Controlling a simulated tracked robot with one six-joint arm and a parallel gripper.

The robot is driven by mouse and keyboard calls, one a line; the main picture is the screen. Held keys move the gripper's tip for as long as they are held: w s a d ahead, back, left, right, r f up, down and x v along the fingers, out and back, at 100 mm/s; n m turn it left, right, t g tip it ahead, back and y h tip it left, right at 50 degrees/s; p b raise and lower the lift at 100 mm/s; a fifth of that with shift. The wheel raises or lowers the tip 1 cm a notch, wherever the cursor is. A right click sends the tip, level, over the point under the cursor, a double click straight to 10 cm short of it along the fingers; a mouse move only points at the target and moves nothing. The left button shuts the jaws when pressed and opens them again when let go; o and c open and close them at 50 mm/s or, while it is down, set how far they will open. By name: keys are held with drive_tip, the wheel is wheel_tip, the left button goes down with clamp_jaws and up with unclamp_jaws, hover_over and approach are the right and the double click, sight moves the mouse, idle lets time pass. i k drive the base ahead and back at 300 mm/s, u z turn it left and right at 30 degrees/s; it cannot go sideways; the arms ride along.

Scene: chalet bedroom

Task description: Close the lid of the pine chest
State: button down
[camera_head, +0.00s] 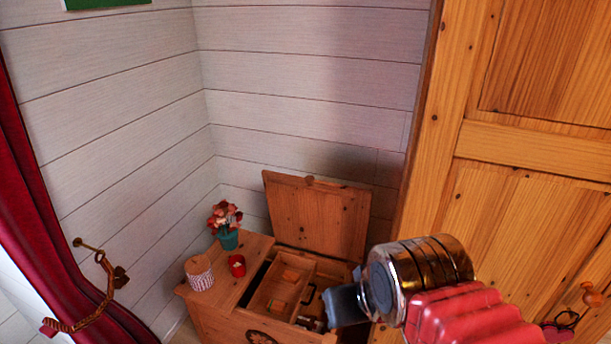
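The pine chest (220,322) stands in the corner at the lower middle, with a round carved mark on its front. Its lid (315,217) is open, standing up and leaning back near the wall. Inside the chest show a wooden tray (262,300) and several small items, partly hidden. My gripper (345,306) is at the chest's right side, in front of the opening in the picture, below the lid. Its fingers are dark and blurred, so I cannot tell whether they are apart. I cannot tell whether it touches the chest.
On the chest's fixed left top stand a potted flower (228,238), a red cup (237,265) and a jar with a striped body (199,273). A wooden wardrobe (520,200) fills the right.

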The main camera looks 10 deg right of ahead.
sight(325, 216)
drive_tip(key=u, duration=0.5)
drive_tip(key=k, duration=1.25)
drive_tip(key=u, duration=0.5)
drive_tip(key=i, duration=1.8)
drive_tip(key=z, duration=1)
drive_tip(key=i, duration=0.55)
drive_tip(key=z, duration=0.3)
